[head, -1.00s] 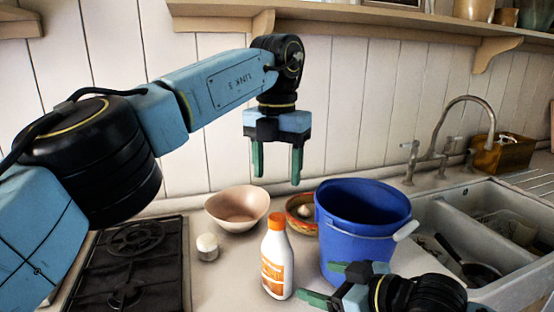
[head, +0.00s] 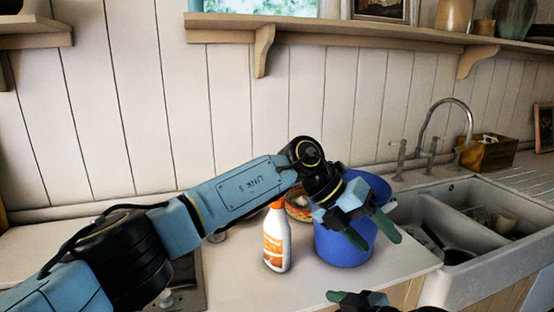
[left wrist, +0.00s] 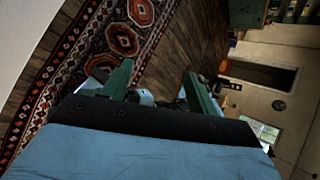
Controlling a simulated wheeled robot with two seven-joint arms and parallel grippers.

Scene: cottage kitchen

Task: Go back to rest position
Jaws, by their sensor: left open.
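My left arm reaches across the head view from the lower left. My left gripper (head: 374,233) is open and empty, tilted down to the right, in front of the blue bucket (head: 342,248) from this view. In the left wrist view, the two green fingers of my left gripper (left wrist: 159,80) stand apart with nothing between them. My right gripper (head: 352,297) shows only in part at the bottom edge, below the bucket; its opening is cut off.
A white bottle (head: 276,245) with an orange label stands left of the bucket. An orange bowl (head: 299,203) is behind, partly hidden. The sink (head: 460,275) is at right, a wooden shelf (head: 340,27) above. The left wrist view shows a patterned rug (left wrist: 85,60).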

